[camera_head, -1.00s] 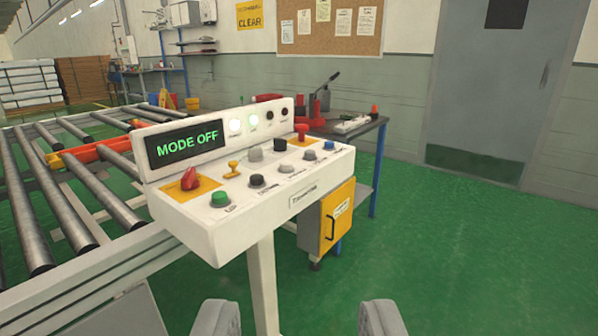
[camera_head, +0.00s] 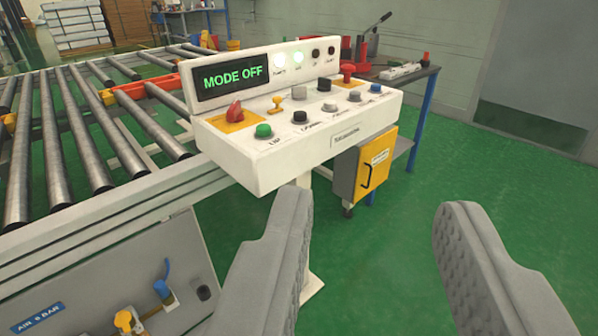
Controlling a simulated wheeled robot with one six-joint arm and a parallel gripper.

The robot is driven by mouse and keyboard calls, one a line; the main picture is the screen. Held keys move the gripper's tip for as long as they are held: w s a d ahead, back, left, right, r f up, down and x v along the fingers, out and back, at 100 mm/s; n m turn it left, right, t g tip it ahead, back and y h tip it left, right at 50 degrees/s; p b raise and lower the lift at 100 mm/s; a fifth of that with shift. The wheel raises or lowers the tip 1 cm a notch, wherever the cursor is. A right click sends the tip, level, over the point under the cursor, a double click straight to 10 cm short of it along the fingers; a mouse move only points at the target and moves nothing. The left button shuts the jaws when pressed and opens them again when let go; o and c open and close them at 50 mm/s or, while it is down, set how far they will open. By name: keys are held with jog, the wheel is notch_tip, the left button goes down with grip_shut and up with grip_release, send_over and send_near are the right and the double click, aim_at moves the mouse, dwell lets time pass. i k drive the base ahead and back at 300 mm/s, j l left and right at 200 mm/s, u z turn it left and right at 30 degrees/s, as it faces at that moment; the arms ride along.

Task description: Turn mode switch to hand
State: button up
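A white control console (camera_head: 300,160) stands ahead, with a display (camera_head: 235,76) reading "MODE OFF" in green. On its top are a red knob on a yellow plate (camera_head: 234,111), a small yellow control (camera_head: 277,104), a grey knob (camera_head: 302,93), a black knob (camera_head: 324,84) and a red mushroom button (camera_head: 347,72). Green, black, grey and blue buttons line the front. I cannot tell which control is the mode switch; the labels are too small. My gripper (camera_head: 372,198) is open and empty, its grey fingers wide apart, below and in front of the console, apparently touching nothing.
A roller conveyor (camera_head: 52,150) with an orange-red part (camera_head: 130,91) runs to the left. Below it is a panel with air valves (camera_head: 162,290). A yellow box (camera_head: 377,165) hangs under a table behind the console. Green floor is open at right.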

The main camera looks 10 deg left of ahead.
aim_at(299, 92)
jog(key=i+j+z, duration=0.15)
jog(key=i+j, duration=0.75)
jog(key=j, duration=0.1)
